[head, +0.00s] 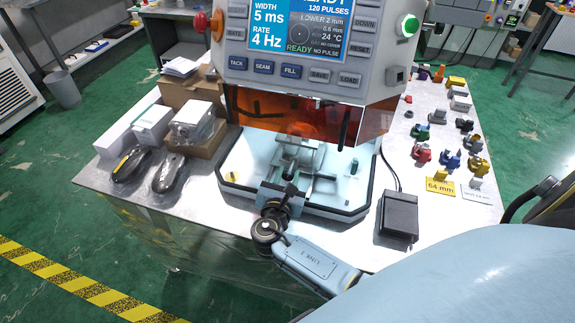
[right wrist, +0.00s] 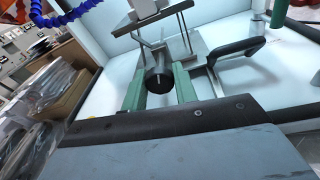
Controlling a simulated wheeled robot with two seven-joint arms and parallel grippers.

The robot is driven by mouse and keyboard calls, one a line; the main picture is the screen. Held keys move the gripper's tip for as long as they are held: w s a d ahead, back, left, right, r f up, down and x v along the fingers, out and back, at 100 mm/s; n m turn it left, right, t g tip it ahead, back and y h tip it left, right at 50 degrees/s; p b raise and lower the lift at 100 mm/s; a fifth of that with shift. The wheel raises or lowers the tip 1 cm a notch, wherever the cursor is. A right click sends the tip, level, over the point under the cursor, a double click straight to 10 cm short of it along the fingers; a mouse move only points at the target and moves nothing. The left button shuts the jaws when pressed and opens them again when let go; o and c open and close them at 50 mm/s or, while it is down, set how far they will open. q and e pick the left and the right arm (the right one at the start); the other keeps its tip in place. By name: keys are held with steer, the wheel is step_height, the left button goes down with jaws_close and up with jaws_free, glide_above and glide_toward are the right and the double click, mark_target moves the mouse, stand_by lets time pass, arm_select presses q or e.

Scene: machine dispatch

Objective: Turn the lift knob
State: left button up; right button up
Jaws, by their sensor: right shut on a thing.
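The lift knob (right wrist: 159,77) is a black cylinder with a pale line on its face, at the front of the machine's inner stage. In the right wrist view my right gripper (right wrist: 160,88) has its two green fingers on either side of the knob, closed on it. In the head view my right gripper (head: 283,193) is at the front opening of the machine's white base (head: 232,172). The knob is small and dark there, partly hidden by the gripper. The metal stage (head: 299,155) stands behind it, under the orange shield (head: 290,120). My left gripper is not in view.
A control panel (head: 305,75) hangs above the work area. A black pedal-like box (head: 398,217) with a cable stands right of the base. Two dark mice-like devices (head: 170,174) and boxes (head: 140,125) are at left. Several small coloured parts (head: 450,158) lie at right.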

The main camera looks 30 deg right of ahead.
steer(key=shift+r+n+g+p, duration=0.1)
steer(key=shift+n+g+p, duration=0.2)
steer(key=shift+n+p, duration=1.2)
steer(key=o, duration=0.7)
steer(key=v, duration=1.3)
steer(key=shift+s+a, duration=0.1)
steer(key=shift+a, duration=0.1)
